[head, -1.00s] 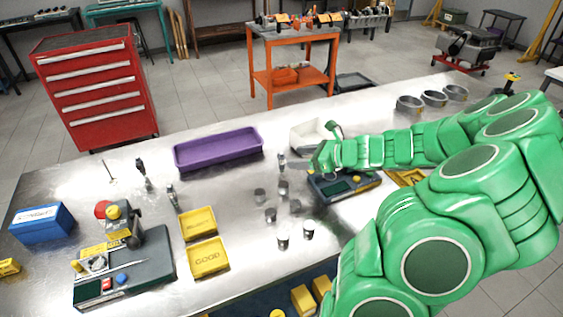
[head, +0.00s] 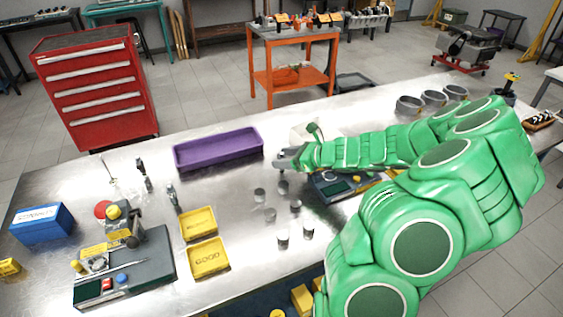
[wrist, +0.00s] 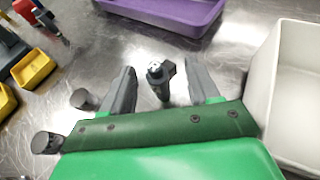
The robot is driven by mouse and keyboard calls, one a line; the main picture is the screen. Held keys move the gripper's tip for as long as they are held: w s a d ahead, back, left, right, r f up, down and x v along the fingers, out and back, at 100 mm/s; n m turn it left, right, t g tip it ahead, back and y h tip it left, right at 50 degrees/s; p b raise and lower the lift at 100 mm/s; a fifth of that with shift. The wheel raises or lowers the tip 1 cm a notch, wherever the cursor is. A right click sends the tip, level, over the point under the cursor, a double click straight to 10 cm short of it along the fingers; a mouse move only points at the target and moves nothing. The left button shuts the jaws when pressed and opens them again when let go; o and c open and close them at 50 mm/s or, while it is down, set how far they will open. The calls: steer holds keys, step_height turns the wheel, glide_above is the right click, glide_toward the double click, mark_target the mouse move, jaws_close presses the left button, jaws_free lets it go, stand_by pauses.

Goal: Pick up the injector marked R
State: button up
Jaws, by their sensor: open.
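One dark injector (wrist: 165,90) with a pale metal top stands between the spread fingers of my gripper (wrist: 160,68) in the wrist view. A gap shows on both sides of it, so the fingers appear not to touch it. I cannot read any letter on it. In the head view my gripper (head: 281,160) is over the bench, just right of the purple tray, and hides that injector. Two more upright injector-like parts stand at left, one farther back (head: 143,173) and one nearer (head: 172,196); their marks are too small to read.
A white bin (wrist: 302,95) stands close to the right finger. The purple tray (head: 218,150) lies beyond my gripper. Several small grey cylinders (head: 260,195) stand on the near side. Yellow trays (head: 208,258) are farther left, and a dark device with a screen (head: 335,188) lies under my arm.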

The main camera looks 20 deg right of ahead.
steer(key=shift+w+a+f, duration=0.2)
steer(key=shift+w+a, duration=0.15)
steer(key=shift+w, duration=0.1)
steer(key=c, duration=1)
steer(key=shift+r, duration=0.1)
